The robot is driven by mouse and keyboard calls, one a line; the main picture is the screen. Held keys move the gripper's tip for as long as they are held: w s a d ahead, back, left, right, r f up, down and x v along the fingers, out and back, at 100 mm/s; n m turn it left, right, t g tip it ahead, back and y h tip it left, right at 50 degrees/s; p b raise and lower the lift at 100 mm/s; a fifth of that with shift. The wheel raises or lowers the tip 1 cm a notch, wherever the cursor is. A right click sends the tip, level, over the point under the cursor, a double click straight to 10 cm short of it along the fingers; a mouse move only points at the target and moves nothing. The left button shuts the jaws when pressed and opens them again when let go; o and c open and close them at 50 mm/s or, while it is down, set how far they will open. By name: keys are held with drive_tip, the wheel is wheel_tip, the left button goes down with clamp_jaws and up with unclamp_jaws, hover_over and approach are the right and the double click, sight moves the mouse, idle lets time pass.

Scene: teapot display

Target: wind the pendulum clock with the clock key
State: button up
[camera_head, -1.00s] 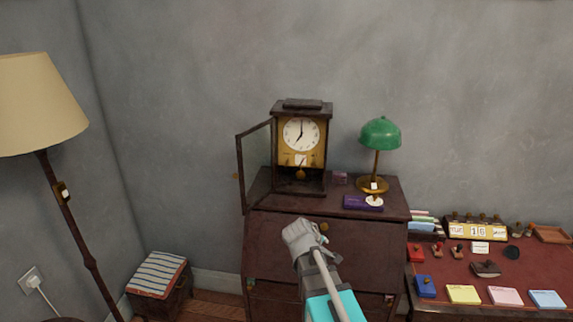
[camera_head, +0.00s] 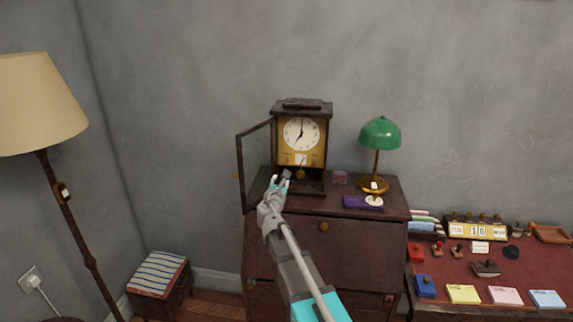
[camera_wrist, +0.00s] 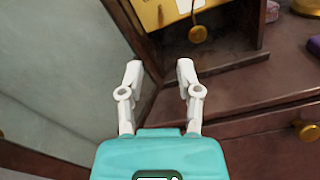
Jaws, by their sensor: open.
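The pendulum clock (camera_head: 300,133) stands on the dark cabinet, its white dial toward me and its glass door (camera_head: 256,165) swung open to the left. Its brass pendulum bob (camera_head: 301,174) hangs in the open case; it also shows in the wrist view (camera_wrist: 198,34). My gripper (camera_head: 280,181) is in front of the clock's lower left, beside the open door. In the wrist view its two fingers (camera_wrist: 160,82) are apart with nothing between them. I cannot make out the clock key in either view.
A green lamp (camera_head: 380,132) and a purple box (camera_head: 355,202) are on the cabinet (camera_head: 290,225) to the clock's right. A small pinkish box (camera_head: 340,177) lies beside the clock. A desk (camera_head: 535,270) with stamps and pads stands at right, a floor lamp (camera_head: 40,105) at left.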

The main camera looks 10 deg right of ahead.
sight(287, 163)
drive_tip(key=shift+w, duration=0.1)
idle(0.3)
drive_tip(key=x, duration=1.3)
drive_tip(key=shift+w+d, duration=0.15)
drive_tip(key=shift+w, duration=0.15)
drive_tip(key=shift+c, duration=0.2)
clamp_jaws()
